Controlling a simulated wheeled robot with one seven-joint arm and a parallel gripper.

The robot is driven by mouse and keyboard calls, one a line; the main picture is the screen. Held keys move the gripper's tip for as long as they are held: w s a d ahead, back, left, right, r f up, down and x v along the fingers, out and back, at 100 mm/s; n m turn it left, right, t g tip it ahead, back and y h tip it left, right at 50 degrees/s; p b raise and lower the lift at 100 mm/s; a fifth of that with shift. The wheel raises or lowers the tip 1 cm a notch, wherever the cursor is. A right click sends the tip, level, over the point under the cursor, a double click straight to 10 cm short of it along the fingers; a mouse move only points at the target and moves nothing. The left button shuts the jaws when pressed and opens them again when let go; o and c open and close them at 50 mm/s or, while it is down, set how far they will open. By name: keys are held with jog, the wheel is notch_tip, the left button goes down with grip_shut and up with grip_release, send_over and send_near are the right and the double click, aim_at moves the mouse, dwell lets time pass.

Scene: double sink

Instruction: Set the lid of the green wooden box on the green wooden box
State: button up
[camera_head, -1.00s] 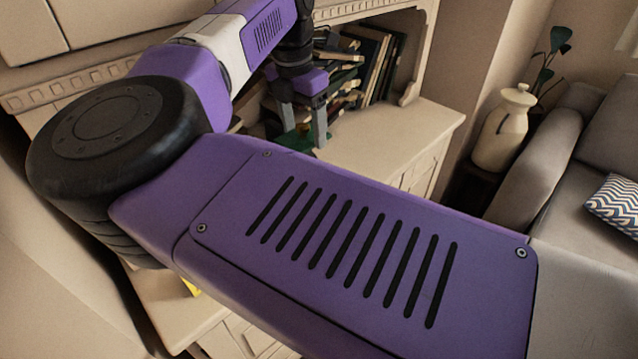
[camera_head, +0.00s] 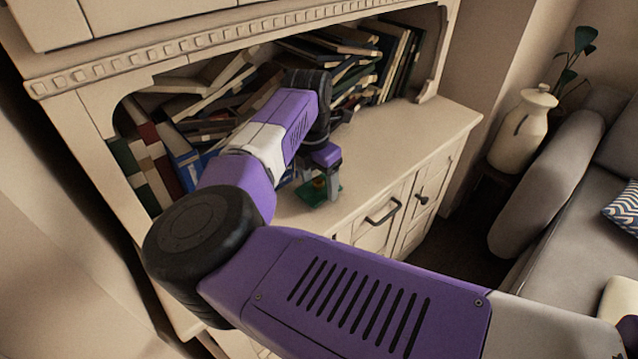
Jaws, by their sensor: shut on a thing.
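The green lid (camera_head: 316,196) with a small yellowish knob shows as a flat piece at the front part of the cabinet top. My gripper (camera_head: 320,184) points down and is shut on the lid at its knob, one finger on each side. I cannot tell whether the lid touches the cabinet top or hangs a little above it. The green wooden box cannot be made out as a separate thing; my arm covers much of the cabinet top to the left and front.
The cabinet top (camera_head: 420,124) is clear to the right of my gripper. Piled books (camera_head: 345,48) fill the niche behind it, with upright books (camera_head: 155,160) at the left. A cream vase (camera_head: 522,130) and a grey sofa (camera_head: 560,240) stand at the right.

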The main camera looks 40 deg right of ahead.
aim_at(315, 183)
jog(key=shift+f, duration=0.35)
jog(key=shift+f, duration=0.2)
jog(key=o, duration=1.1)
jog(key=shift+r, duration=0.1)
notch_tip(315, 183, up, 12)
jog(key=a, duration=0.1)
jog(key=shift+a, duration=0.2)
